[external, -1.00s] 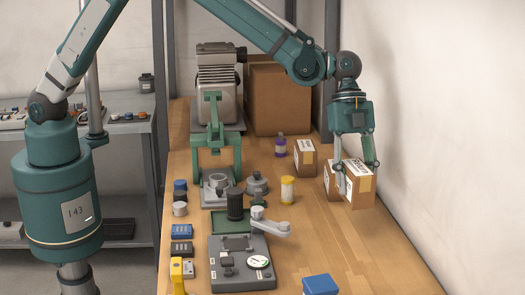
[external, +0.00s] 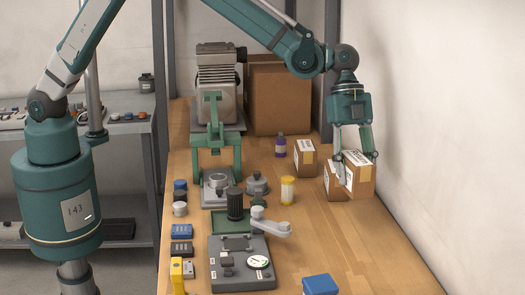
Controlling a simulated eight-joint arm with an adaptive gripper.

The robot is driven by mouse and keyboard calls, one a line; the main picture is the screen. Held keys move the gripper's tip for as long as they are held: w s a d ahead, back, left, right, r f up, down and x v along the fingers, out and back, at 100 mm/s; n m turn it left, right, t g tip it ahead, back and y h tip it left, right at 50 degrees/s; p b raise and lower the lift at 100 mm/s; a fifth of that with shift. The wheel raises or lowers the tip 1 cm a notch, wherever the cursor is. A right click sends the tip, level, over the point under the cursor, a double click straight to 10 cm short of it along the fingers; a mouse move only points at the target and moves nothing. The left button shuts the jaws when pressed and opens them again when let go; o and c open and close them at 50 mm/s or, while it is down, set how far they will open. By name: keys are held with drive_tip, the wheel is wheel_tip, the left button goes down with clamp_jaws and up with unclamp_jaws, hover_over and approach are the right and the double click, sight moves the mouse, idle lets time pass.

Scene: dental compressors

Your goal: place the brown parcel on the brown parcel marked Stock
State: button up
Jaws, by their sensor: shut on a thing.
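My gripper (external: 361,171) is at the right side of the bench, pointing down, shut on a brown parcel (external: 361,184) with a white label on top and yellowish tape. One finger is on its near left side, the other at its far right. Another brown parcel (external: 331,182) stands just left of the held one, partly hidden by it and the finger. A third brown parcel (external: 305,158) with a white label and yellow tape stands further back left. The label print is too small to read, so I cannot tell which is marked Stock. A gap under the held parcel is unclear.
A purple bottle (external: 280,146) and a yellow-white jar (external: 287,190) stand left of the parcels. A big carton (external: 280,98) is at the back. A gauge unit (external: 243,262) and a blue box (external: 320,285) are in front. The wall is close on the right.

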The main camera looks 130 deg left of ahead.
drive_tip(key=s+a+r+n+p, duration=0.1)
drive_tip(key=s+a+r+p, duration=0.1)
drive_tip(key=s+a+r, duration=0.2)
drive_tip(key=s+a+r+n+y+p, duration=0.1)
drive_tip(key=s+a+r+n+p, duration=0.1)
drive_tip(key=s+a, duration=0.7)
drive_tip(key=a+r, duration=0.1)
drive_tip(key=a, duration=0.1)
drive_tip(key=shift+s+a+r+t+p, duration=0.35)
drive_tip(key=shift+s+a+t, duration=0.05)
drive_tip(key=shift+f, duration=0.1)
drive_tip(key=shift+f, duration=3.05)
drive_tip(key=shift+f, duration=0.1)
drive_tip(key=shift+f, duration=1.75)
drive_tip(key=shift+f, duration=0.15)
